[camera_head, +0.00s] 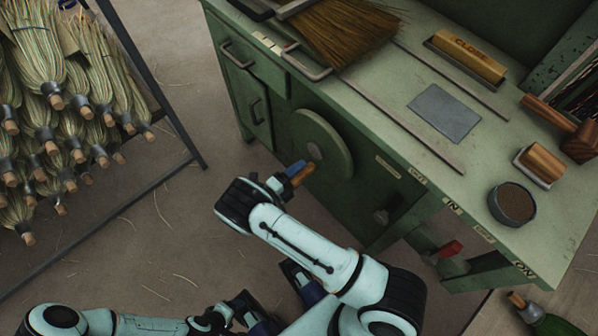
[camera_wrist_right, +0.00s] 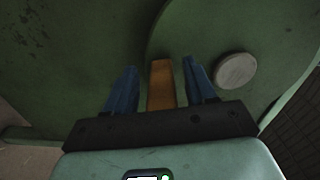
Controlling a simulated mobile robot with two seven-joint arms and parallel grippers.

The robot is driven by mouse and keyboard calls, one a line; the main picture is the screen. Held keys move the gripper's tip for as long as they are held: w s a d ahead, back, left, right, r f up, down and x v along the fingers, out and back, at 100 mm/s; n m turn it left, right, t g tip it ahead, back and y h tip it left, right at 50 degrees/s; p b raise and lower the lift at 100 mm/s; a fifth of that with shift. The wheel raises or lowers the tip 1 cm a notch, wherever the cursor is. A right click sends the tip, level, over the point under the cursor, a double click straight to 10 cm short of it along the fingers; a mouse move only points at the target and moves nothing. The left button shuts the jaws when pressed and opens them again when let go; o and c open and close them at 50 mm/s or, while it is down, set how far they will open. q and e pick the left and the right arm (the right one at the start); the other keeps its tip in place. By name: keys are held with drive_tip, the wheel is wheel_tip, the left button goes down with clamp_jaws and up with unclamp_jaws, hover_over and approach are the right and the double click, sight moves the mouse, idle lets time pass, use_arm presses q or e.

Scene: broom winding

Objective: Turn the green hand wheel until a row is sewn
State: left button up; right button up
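The green hand wheel (camera_head: 319,146) is on the front of the green machine bench, with a pale hub at its middle. Its wooden handle (camera_head: 302,174) sticks out at the lower rim. My right gripper (camera_head: 291,170) is at the handle. In the right wrist view the handle (camera_wrist_right: 160,86) stands between the blue fingers, with a visible gap on each side, so the gripper (camera_wrist_right: 160,82) is open around it. The wheel's hub (camera_wrist_right: 236,70) shows to the right. A broom head (camera_head: 345,28) lies on the bench top. My left gripper (camera_head: 245,311) is low in the head view, its fingers unclear.
A rack of straw brooms (camera_head: 50,110) stands at the left. The bench top (camera_head: 390,100) carries a wooden block marked CLOSE (camera_head: 468,58), a grey plate (camera_head: 444,112), a brush (camera_head: 540,165) and a round pot (camera_head: 512,203).

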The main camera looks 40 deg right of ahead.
drive_tip(key=shift+a, duration=0.1)
use_arm(q)
drive_tip(key=shift+w+a+f+b, duration=0.2)
drive_tip(key=shift+w+f+b, duration=0.1)
drive_tip(key=shift+w, duration=0.1)
use_arm(e)
drive_tip(key=s+a, duration=0.1)
drive_tip(key=a, duration=1.2)
drive_tip(key=shift+a, duration=0.1)
